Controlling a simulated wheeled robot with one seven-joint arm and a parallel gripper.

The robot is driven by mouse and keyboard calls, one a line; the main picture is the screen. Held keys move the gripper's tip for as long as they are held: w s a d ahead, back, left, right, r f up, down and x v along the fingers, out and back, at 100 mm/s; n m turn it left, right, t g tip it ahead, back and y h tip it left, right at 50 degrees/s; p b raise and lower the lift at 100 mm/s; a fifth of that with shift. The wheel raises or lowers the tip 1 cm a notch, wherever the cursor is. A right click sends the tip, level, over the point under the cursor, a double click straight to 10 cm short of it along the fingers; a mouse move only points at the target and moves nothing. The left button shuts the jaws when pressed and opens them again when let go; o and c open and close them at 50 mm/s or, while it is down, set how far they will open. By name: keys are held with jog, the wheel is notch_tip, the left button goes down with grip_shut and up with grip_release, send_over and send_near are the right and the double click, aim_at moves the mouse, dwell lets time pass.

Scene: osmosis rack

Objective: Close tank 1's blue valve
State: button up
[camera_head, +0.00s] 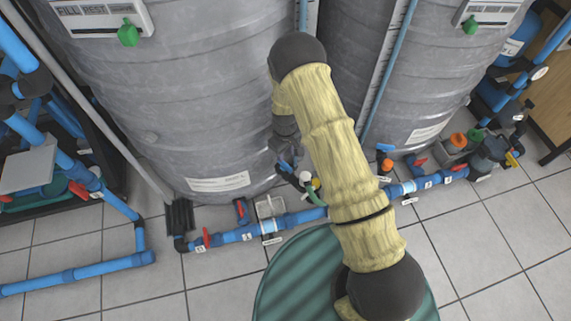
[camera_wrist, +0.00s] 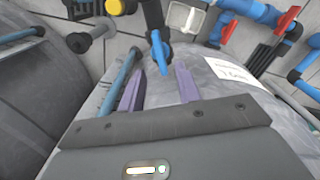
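A grey ribbed tank (camera_head: 190,110) fills the left of the head view, with a white label (camera_head: 218,183) too small to read. A small blue valve handle (camera_head: 285,167) shows low by the tank, just below my gripper (camera_head: 280,145), which is partly hidden by my arm. In the wrist view, the blue handle (camera_wrist: 160,52) points toward my gripper (camera_wrist: 160,70). Its near end lies between the two purple fingertips, with gaps visible on both sides. My gripper is open and holds nothing. I cannot tell how deep the handle sits between the fingers.
A second grey tank (camera_head: 420,75) stands to the right. A blue pipe with red-handled valves (camera_head: 242,236) runs along the floor in front of the tanks. A green ribbed drum (camera_head: 300,275) stands below my arm. Tiled floor (camera_head: 490,240) is clear at the lower right.

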aim_at(285, 164)
notch_tip(285, 164, down, 7)
jog(key=shift+r+b, duration=0.1)
jog(key=shift+b, duration=0.85)
grip_shut()
